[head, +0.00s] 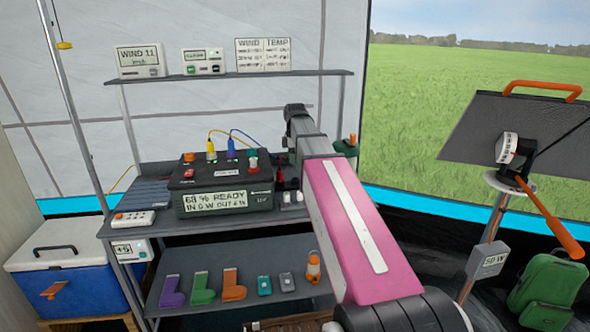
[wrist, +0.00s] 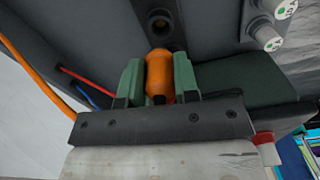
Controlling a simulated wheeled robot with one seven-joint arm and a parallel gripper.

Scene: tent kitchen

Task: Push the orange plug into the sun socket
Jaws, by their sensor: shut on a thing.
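My gripper (wrist: 159,80) has green fingers shut on the orange plug (wrist: 159,72), seen in the wrist view. The plug's rounded end points up the picture toward a round dark socket (wrist: 160,21) in a dark panel. A gap shows between plug and socket, so they look apart. No sun mark is readable beside this socket. In the head view, my pink and grey arm reaches to the right side of the dark power box (head: 225,183), and hides the plug, the socket and most of my gripper.
The box stands on a shelf rack (head: 340,207) with a power strip (head: 133,219) at left. Blue and yellow cables rise from its top. A solar panel (head: 480,125) stands at right.

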